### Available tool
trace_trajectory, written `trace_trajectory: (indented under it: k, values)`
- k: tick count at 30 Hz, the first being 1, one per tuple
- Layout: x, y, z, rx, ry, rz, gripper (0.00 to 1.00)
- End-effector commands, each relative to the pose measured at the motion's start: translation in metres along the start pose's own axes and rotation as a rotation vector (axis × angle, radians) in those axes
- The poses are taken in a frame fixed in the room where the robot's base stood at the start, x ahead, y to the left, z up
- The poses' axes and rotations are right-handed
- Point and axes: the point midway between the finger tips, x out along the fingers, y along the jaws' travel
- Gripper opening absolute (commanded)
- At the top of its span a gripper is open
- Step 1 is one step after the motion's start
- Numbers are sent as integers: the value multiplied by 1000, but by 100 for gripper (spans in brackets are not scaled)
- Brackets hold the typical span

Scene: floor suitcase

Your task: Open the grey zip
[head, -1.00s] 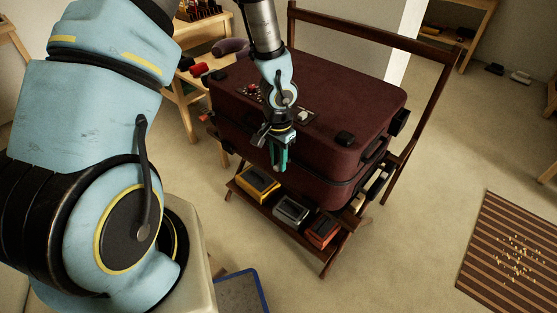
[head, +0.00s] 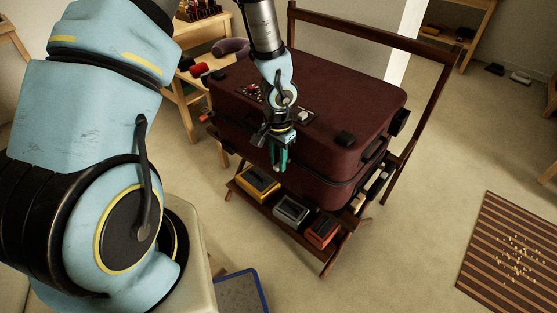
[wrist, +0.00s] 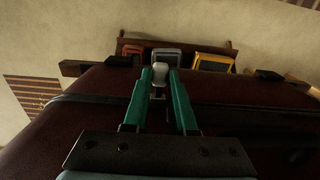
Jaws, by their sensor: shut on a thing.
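The dark maroon suitcase (head: 340,100) lies flat on a wooden rack in the head view, and its near side also shows in the wrist view (wrist: 90,112). A zip seam runs along its side. My gripper (head: 281,164) is at the suitcase's near side, pointing down. In the wrist view, its two teal fingers (wrist: 159,82) are shut on a small pale grey piece, which looks like the grey zip's pull (wrist: 158,74). In the head view my fingers hide this pull. How far the zip is open cannot be told.
On the rack's (head: 279,233) lower shelf stand a yellow box (head: 258,184), a grey box (head: 291,210) and an orange box (head: 323,229), below my gripper. A striped mat (head: 500,255) lies on the floor at right. Floor between mat and rack is clear.

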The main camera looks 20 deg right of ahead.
Motion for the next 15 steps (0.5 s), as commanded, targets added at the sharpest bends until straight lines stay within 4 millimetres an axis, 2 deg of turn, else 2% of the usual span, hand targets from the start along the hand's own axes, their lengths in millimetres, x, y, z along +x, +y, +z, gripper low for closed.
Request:
trace_trajectory:
  k: [11, 15]
  values:
    - [0, 2, 0, 1, 0, -1, 0]
    - [3, 24, -2, 7, 2, -1, 0]
